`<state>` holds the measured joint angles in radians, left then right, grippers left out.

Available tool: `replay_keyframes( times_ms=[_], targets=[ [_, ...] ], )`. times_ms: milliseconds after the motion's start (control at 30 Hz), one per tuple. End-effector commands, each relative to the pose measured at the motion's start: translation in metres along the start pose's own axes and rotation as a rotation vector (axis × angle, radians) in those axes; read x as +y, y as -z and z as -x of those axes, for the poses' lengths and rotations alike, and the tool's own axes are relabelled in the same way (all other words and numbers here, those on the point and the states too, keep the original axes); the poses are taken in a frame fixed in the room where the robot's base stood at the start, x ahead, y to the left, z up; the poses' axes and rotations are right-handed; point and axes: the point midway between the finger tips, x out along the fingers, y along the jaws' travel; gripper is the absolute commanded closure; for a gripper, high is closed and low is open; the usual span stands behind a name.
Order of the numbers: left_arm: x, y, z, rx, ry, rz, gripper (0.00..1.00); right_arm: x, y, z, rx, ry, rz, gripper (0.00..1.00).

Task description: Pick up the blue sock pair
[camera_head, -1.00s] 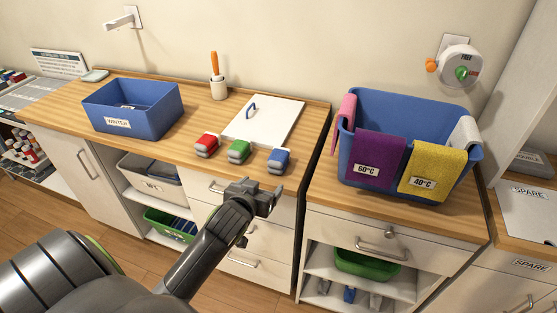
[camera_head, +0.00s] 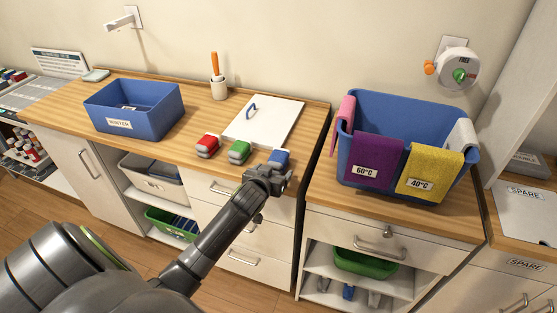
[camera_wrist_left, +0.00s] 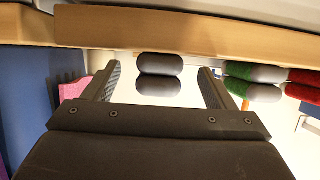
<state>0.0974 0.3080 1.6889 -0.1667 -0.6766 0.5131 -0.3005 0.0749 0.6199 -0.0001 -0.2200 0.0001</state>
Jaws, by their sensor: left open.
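The blue sock pair (camera_head: 279,156), blue with a grey end, lies near the front edge of the left wooden counter, to the right of the green pair. My left gripper (camera_head: 272,173) is just in front of it and partly hides it in the head view. Its jaws are open. In the left wrist view, the grey end of a sock pair (camera_wrist_left: 158,64) shows between the two fingers, with space on both sides. I cannot tell whether the fingers reach around it. My right gripper is in neither view.
The green sock pair (camera_head: 239,152) and red sock pair (camera_head: 207,146) lie to the left. A white board (camera_head: 268,120) lies behind them. A blue bin (camera_head: 143,121) stands at left, and a blue basket with draped cloths (camera_head: 405,113) stands on the right counter, across a gap.

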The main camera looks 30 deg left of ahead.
Motion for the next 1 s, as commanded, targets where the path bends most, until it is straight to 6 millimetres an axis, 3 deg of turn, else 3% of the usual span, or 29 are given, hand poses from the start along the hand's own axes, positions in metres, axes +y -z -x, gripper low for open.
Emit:
replay_keyframes(
  times_ms=[400,800,1000],
  targets=[
    [0.0001,-0.0004,-0.0094,0.0,0.0,-0.001,0.23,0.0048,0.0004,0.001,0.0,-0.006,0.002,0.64],
    [0.0003,0.0004,-0.0091,0.002,-0.001,-0.001,0.74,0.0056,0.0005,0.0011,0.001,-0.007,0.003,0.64],
    [0.0003,0.0009,-0.0089,0.002,-0.001,-0.001,0.74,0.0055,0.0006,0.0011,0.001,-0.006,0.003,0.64]
  ],
)
